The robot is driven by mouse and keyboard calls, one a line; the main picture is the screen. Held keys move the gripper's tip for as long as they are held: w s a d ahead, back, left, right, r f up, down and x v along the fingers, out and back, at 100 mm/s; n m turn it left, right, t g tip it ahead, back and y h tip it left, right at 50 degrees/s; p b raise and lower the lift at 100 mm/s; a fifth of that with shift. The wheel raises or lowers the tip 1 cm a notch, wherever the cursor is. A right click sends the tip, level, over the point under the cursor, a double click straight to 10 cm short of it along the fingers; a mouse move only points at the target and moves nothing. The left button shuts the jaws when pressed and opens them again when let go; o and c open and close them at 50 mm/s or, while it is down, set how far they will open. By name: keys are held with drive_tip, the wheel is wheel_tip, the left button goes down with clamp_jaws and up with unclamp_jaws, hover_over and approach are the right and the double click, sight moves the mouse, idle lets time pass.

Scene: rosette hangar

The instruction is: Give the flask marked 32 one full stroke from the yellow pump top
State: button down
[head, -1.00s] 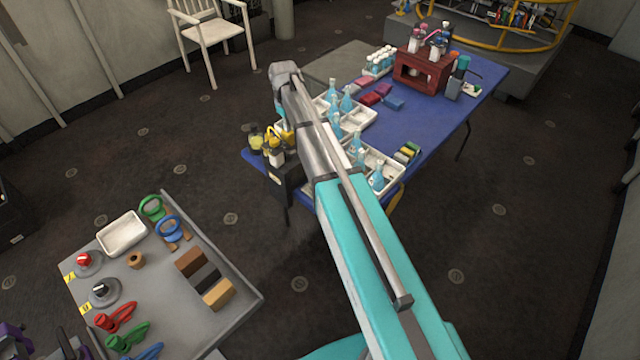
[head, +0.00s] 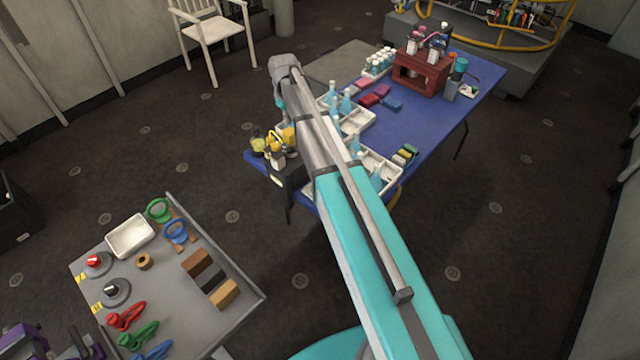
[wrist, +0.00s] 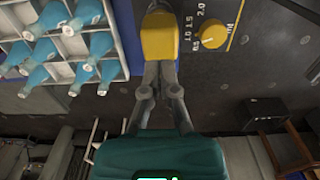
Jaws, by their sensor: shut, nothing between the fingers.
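In the wrist view my gripper (wrist: 158,68) is shut and empty, with its fingertips at a yellow pump top (wrist: 161,40). I cannot tell whether they touch it. A yellow dial (wrist: 213,33) sits beside it on a dark panel with a printed scale. Blue flasks (wrist: 50,18) stand in white compartments at the left of the wrist view. In the head view flasks (head: 346,100) stand in trays on the blue table, partly behind my arm. Yellow pump parts (head: 273,143) show at its near left corner. No flask's number is readable, so I cannot pick out 32.
The blue table (head: 430,125) also holds a dark red rack (head: 421,73) and coloured blocks (head: 375,96). A grey bench (head: 235,293) with a white tray (head: 130,236) and coloured handles stands at the lower left. A white chair (head: 212,38) stands behind. Floor is clear on the right.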

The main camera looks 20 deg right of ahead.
drive_tip(key=shift+r+p, duration=2.5)
drive_tip(key=shift+r, duration=0.2)
drive_tip(key=shift+s, duration=0.1)
drive_tip(key=s+d+f+m+b, duration=0.1)
drive_tip(key=s+f+m+b, duration=0.1)
drive_tip(key=s, duration=1.2)
drive_tip(key=s+f+m+b, duration=0.2)
drive_tip(key=s+m, duration=0.2)
drive_tip(key=s, duration=1)
drive_tip(key=shift+d, duration=0.35)
